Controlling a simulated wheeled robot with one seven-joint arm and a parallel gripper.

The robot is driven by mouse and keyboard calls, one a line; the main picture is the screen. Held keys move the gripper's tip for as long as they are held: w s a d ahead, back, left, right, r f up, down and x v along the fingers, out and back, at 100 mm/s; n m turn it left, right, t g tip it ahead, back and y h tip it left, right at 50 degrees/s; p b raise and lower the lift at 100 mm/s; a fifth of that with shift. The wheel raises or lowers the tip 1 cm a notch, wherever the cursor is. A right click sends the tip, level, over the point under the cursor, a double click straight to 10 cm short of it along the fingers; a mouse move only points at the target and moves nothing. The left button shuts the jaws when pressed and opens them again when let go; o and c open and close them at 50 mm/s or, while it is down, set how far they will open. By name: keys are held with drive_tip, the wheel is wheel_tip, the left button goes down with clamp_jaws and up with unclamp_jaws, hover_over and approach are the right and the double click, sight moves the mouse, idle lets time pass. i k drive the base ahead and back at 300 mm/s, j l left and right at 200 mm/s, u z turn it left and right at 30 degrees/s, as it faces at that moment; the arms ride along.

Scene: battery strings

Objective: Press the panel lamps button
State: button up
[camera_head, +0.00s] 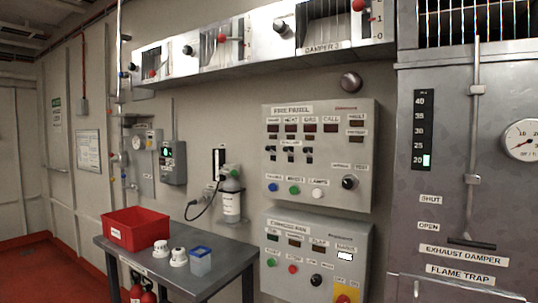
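The fire panel (365,150) is a grey wall box in the middle of the view, marked "FIRE PANEL". Along its lower part is a row of round buttons: a blue one (272,187), a green one (294,190) and a white one (317,194). A black rotary knob (348,182) sits to the right of the buttons. Dark indicator windows and several black switches are above them. Nothing covers the buttons. My gripper is not in view.
A second grey panel (365,262) with its own buttons hangs just below. A grey table (225,272) stands at left, bearing a red bin (134,236), white items and a blue-rimmed container (200,264). A metal cabinet (440,220) stands right.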

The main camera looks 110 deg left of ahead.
sight(317, 193)
drive_tip(key=u, duration=3.35)
